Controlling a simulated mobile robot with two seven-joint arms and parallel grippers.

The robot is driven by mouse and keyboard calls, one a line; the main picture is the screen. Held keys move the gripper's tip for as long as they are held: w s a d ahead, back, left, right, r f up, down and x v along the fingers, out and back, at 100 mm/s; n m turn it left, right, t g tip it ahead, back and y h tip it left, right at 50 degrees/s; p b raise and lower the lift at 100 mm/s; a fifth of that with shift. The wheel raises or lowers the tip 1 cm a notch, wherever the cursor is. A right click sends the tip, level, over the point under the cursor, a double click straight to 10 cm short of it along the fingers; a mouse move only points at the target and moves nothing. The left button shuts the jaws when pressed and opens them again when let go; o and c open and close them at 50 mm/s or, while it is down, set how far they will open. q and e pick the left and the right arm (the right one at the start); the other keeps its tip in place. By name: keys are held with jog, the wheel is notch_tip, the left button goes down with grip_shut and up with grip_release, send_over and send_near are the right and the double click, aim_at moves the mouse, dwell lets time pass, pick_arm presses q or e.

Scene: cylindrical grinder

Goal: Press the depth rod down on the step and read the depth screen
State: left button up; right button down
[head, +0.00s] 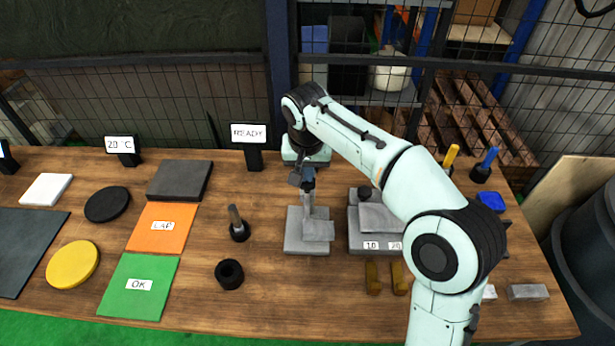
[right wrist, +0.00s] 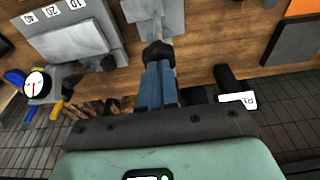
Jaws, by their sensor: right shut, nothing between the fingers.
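My right gripper (head: 307,182) comes down over a grey stepped block (head: 305,243) in the middle of the bench. Its blue fingers are shut together, and they also show in the right wrist view (right wrist: 157,85). The fingertips are at a dark knob (right wrist: 158,54) on top of a grey upright post (head: 308,203) on the block. They seem to meet it; I cannot tell whether they press it. In the right wrist view the grey block (right wrist: 181,16) lies beyond the knob. A small screen (head: 248,133) on a black stand behind reads READY. My left gripper is out of view.
Right of the block is a grey piece marked 10 and 20 (head: 373,244), partly behind my arm. A black pin (head: 238,226) and black ring (head: 229,274) stand left. Green OK (head: 140,284) and orange LAP (head: 161,226) mats lie farther left.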

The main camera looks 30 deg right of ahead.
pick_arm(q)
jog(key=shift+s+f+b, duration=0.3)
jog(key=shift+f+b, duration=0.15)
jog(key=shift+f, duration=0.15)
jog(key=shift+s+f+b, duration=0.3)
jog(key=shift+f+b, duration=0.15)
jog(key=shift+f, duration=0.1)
pick_arm(e)
jog(key=shift+f, duration=1.75)
jog(key=shift+r, duration=0.1)
notch_tip(320, 180, up, 6)
jog(key=p, duration=0.3)
jog(key=shift+f+p, duration=0.25)
jog(key=shift+p, duration=0.15)
jog(key=shift+r+p, duration=1.1)
jog(key=shift+r, duration=0.7)
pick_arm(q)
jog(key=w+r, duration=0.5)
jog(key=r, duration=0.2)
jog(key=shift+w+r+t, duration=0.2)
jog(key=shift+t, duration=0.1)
pick_arm(e)
jog(key=shift+w+f, duration=0.1)
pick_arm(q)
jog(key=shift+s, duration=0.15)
pick_arm(e)
jog(key=shift+s, duration=0.2)
jog(key=shift+w, duration=0.1)
